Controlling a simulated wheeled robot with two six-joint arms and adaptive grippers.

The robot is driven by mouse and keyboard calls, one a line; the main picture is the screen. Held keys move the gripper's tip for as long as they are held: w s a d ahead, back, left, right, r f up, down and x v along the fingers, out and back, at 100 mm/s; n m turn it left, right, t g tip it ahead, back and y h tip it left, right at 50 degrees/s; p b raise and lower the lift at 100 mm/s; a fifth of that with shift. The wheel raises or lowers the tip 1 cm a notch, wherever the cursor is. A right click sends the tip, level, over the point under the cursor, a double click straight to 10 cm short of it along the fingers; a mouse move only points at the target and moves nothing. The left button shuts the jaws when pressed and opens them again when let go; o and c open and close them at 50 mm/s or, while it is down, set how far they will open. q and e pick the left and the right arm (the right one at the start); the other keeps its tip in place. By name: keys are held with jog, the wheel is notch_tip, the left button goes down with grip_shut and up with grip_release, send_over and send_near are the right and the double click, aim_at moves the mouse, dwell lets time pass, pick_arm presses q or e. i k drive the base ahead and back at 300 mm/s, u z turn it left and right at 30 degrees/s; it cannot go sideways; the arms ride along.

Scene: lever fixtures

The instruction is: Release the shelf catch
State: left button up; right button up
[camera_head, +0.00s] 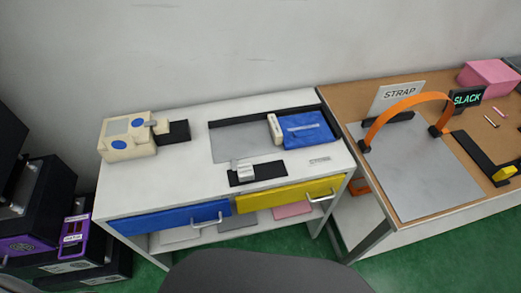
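No gripper shows in the head view. A white cabinet (190,185) stands in the middle. A small pale grey block with a lever-like part (244,172) sits on a black plate (270,170) near its front edge. A beige box with blue discs (127,140) stands at the back left of the top, with a grey-and-beige lever part (158,126) beside a black block (178,132). I cannot tell which part is the shelf catch. A blue folded item (303,132) lies by a white block (274,130) at a grey recessed panel (235,143).
The cabinet has a blue drawer (165,219) and a yellow drawer (280,196), both seemingly shut. At right, a brown bench (350,98) holds a metal plate (425,180), an orange strap arch (405,102), a STRAP sign (397,93) and a SLACK display (467,98). Black-and-purple equipment (75,230) stands at left.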

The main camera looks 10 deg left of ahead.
aim_at(245, 171)
jog(key=k, duration=1.3)
jog(key=z, duration=0.6)
jog(key=i, duration=0.8)
